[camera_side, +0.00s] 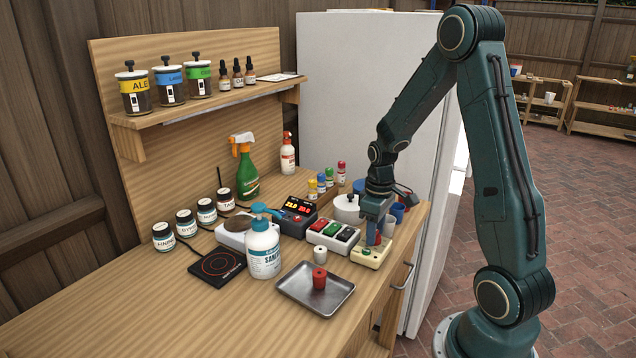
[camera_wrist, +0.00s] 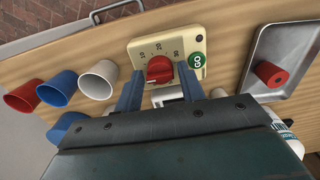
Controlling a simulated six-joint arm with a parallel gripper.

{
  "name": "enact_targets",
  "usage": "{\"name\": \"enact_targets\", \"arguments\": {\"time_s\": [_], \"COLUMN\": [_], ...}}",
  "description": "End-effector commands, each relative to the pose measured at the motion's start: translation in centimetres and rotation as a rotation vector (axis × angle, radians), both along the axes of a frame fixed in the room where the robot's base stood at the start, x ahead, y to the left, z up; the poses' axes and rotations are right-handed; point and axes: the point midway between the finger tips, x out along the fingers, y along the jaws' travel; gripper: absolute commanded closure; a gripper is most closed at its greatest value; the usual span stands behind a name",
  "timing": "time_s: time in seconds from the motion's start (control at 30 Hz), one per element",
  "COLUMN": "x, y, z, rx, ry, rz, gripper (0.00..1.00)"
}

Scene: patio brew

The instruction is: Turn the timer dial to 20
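The timer (camera_side: 364,255) is a cream box at the bench's right edge. In the wrist view its face (camera_wrist: 142,46) shows a scale with 10, 20 and 30, and a green GO button (camera_wrist: 197,61). The red dial (camera_wrist: 159,70) sits in the middle of the face; I cannot read its pointer surely. My gripper (camera_side: 375,236) points down over the timer. In the wrist view its blue fingers (camera_wrist: 160,88) are apart, with the dial showing between and just beyond the tips. I see no firm contact with the dial.
A switch box (camera_side: 333,235) stands left of the timer. A metal tray (camera_side: 305,302) with a red stopper (camera_side: 319,279) lies in front. Red, blue and white cups (camera_wrist: 97,79) stand close by the timer. A white pot (camera_side: 346,209) is behind.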

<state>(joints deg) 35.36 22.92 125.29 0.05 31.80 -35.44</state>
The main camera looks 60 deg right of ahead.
Motion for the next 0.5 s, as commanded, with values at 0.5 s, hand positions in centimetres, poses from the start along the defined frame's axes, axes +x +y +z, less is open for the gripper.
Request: {"name": "enact_targets", "arguments": {"time_s": [0.5], "x": [-0.02], "y": [0.01], "z": [-0.44], "rx": [0.000], "ry": [0.000], "rz": [0.000], "gripper": [0.84]}}
